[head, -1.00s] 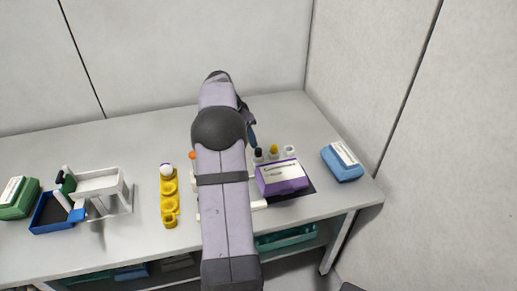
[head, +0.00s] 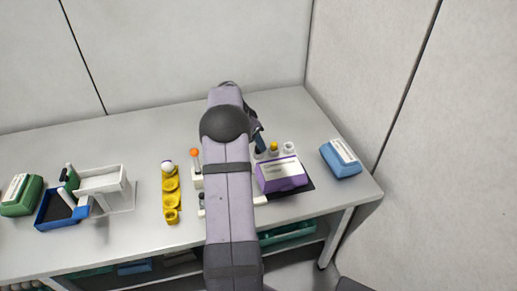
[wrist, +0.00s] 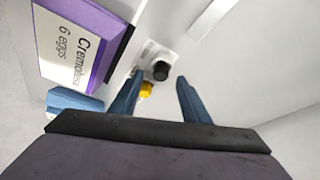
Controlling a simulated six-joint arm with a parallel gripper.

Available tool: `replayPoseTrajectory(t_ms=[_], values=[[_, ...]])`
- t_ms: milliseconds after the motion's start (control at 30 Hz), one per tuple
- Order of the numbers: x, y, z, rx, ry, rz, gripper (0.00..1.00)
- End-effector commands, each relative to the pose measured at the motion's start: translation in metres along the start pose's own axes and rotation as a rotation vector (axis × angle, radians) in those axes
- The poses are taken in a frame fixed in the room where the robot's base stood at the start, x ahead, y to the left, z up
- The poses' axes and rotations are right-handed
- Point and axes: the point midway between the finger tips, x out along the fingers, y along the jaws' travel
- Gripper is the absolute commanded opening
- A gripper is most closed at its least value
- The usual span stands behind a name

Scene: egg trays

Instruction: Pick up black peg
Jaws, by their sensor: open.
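The black peg (wrist: 160,70) stands in a white holder in the wrist view, seen from above. It lies between the two blue fingertips, nearer the camera's far side. My gripper (wrist: 159,77) is open, with a finger on either side of the peg and a gap to it. In the head view my gripper (head: 260,139) is just above the white holder at the left end of a short row. There the fingers largely hide the peg.
A yellow peg (head: 274,147) and an empty-looking white holder (head: 289,148) stand right of it. A purple egg box (head: 281,175) is in front. A blue box (head: 341,160) is right.

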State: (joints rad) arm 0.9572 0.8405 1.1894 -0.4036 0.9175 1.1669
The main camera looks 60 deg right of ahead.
Motion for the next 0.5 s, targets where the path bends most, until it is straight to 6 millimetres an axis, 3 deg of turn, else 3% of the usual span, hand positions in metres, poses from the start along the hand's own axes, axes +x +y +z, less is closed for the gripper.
replayPoseTrajectory(t_ms=[233, 500], values=[[0.024, -0.001, 0.0, 0.0, 0.0, 0.0, 0.42], [0.027, -0.001, 0.0, 0.0, 0.001, -0.001, 0.42]])
